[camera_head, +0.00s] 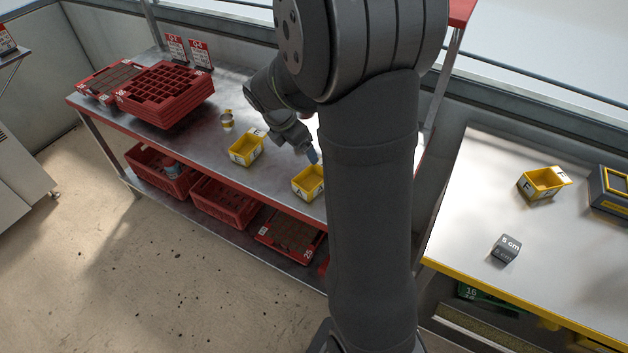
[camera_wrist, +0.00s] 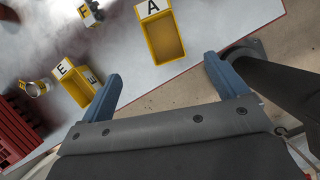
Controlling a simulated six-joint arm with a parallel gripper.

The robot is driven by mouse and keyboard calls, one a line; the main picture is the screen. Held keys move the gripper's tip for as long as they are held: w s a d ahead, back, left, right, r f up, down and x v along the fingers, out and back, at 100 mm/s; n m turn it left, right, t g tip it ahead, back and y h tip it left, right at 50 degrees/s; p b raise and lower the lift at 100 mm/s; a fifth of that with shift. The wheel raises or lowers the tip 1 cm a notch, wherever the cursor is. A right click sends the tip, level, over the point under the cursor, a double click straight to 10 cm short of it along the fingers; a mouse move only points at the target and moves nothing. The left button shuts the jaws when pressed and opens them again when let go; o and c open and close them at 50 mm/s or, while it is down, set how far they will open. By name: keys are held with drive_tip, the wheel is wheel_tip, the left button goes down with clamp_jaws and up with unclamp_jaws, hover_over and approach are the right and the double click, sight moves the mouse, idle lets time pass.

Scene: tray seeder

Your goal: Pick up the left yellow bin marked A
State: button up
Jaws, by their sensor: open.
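The yellow bin marked A (camera_head: 308,182) stands upright on the metal bench near its front edge, its white label facing out. It also shows in the wrist view (camera_wrist: 165,40), open side up and looking empty. A yellow bin marked E (camera_head: 246,150) stands to its left, and also shows in the wrist view (camera_wrist: 76,84). My gripper (camera_wrist: 163,68) is open and empty, its blue fingers spread wide, with bin A ahead between their lines. In the head view a blue fingertip (camera_head: 312,156) shows just behind and above bin A; my arm hides the rest. No contact with the bin shows.
Stacked red trays (camera_head: 166,94) and a small metal cup (camera_head: 227,121) stand left on the bench. An item marked F (camera_wrist: 90,13) shows at the wrist view's upper left. The right table holds another yellow bin (camera_head: 543,183) and a dark cube (camera_head: 506,248).

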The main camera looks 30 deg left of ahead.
drive_tip(key=shift+n, duration=0.6)
drive_tip(key=x, duration=1.1)
drive_tip(key=shift+f, duration=0.4)
drive_tip(key=shift+s+x, duration=0.1)
drive_tip(key=shift+x, duration=1.3)
drive_tip(key=shift+s+x, duration=0.15)
drive_tip(key=shift+x, duration=1.25)
drive_tip(key=c, duration=1.1)
